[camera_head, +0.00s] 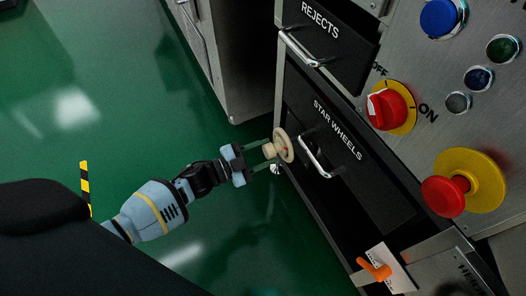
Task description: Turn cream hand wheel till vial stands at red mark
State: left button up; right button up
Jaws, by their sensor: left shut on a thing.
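The cream hand wheel (286,146) is a pale disc with a knob toward my arm, in the middle of the head view. It stands beside the dark drawer fronts. My left gripper (268,153) comes in from the left, its two fingers on either side of the knob. It is shut on the hand wheel. The fingers and knob partly hide how the wheel is mounted. I see neither a vial nor a red mark. My right gripper is not in view.
Dark drawers labelled REJECTS (330,35) and STAR WHEELS (345,165) have protruding metal handles. A panel at right carries a red rotary switch (388,108), a blue button (438,17) and a red mushroom button (444,195). An orange lever (374,268) sits lower. Green floor at left is open.

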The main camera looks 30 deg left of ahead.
pick_arm(q)
jog(key=m, duration=0.3)
jog(key=shift+f, duration=0.1)
jog(key=m+b, duration=0.1)
jog(key=m, duration=0.2)
jog(key=shift+m, duration=1.6)
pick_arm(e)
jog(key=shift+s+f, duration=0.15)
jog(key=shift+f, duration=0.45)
pick_arm(q)
jog(key=o, duration=0.8)
jog(key=shift+o, duration=0.8)
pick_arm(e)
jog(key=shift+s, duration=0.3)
pick_arm(q)
jog(key=shift+s, duration=0.1)
